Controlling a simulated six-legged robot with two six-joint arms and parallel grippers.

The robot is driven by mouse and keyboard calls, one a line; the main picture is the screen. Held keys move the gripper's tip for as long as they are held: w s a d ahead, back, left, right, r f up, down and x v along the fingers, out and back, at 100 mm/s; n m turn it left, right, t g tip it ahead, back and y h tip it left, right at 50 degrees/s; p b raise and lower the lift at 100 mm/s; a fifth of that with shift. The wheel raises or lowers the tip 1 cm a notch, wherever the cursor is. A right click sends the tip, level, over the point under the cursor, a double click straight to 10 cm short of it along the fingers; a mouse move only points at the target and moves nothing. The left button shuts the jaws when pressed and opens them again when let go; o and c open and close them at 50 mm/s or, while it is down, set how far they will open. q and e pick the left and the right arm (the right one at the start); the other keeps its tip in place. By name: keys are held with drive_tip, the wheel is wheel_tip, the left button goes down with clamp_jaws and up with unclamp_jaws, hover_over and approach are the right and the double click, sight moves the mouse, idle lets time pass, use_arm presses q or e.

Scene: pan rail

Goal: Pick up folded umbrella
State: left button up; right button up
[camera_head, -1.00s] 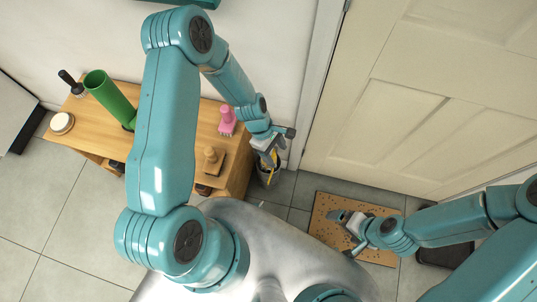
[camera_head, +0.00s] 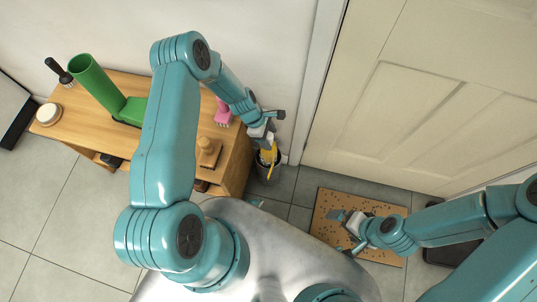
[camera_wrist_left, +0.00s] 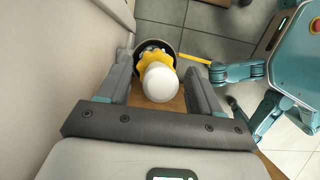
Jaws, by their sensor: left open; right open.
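A yellow thing (camera_head: 270,154), apparently the folded umbrella, stands in a dark round bin (camera_head: 268,176) at the bench's right end. In the left wrist view its ruffled yellow part (camera_wrist_left: 154,59) shows below a white round knob (camera_wrist_left: 160,82). My left gripper (camera_head: 264,132) is above the bin. In the left wrist view its two open fingers (camera_wrist_left: 158,72) lie on either side of the knob, with gaps visible. Whether the knob is fully between the fingertips in depth, I cannot tell. My right gripper (camera_head: 350,226) is open and empty over the cork-coloured mat.
A wooden bench (camera_head: 75,131) holds a green boot (camera_head: 103,92), a pink brush (camera_head: 222,113), a wooden-handled brush (camera_head: 208,152), a dark-handled brush (camera_head: 60,72) and a white round tin (camera_head: 49,114). The speckled mat (camera_head: 328,205) lies by the door (camera_head: 420,110). A yellow bar (camera_wrist_left: 194,58) shows beside the bin.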

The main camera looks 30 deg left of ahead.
use_arm(q)
clamp_jaws()
drive_tip(key=shift+r, duration=0.2)
